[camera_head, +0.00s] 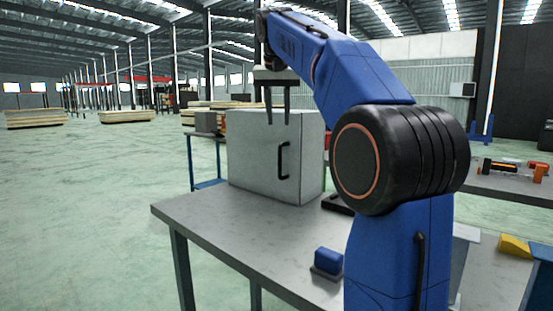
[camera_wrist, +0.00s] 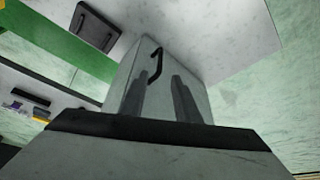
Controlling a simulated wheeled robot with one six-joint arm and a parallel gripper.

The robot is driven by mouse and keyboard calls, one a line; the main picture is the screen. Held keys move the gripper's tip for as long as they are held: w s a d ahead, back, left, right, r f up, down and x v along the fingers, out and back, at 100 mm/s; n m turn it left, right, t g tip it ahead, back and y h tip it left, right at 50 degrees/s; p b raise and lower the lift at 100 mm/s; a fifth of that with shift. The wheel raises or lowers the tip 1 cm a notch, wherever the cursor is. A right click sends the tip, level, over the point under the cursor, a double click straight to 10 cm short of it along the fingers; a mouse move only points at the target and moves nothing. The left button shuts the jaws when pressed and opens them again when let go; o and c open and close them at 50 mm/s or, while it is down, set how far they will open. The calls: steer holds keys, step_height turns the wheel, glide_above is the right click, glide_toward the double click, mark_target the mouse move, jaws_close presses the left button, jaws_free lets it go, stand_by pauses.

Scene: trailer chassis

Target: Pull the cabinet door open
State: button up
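The light grey cabinet (camera_head: 250,155) stands upright on the grey worktable, and its door appears closed. A black vertical bar handle (camera_head: 283,160) sits on the right part of its front face. My gripper (camera_head: 277,122) points down, with its two fingers apart and nothing between them. In the head view the fingers overlap the cabinet's upper part, above the handle; their exact distance from the cabinet is unclear. In the wrist view the handle (camera_wrist: 156,66) shows beyond the fingertips of my gripper (camera_wrist: 159,82), and the cabinet (camera_wrist: 200,75) lies behind them.
The worktable (camera_head: 225,220) is bare in front of the cabinet. A blue block (camera_head: 328,262) sits near its front edge. A dark flat item (camera_head: 338,203) lies right of the cabinet, partly hidden by my arm. Another bench (camera_head: 500,182) holds tools at right. The floor at left is open.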

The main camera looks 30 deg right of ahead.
mark_target(280, 156)
steer(key=x, duration=1.7)
steer(key=shift+w+d, duration=0.2)
steer(key=shift+w, duration=0.25)
jaws_close()
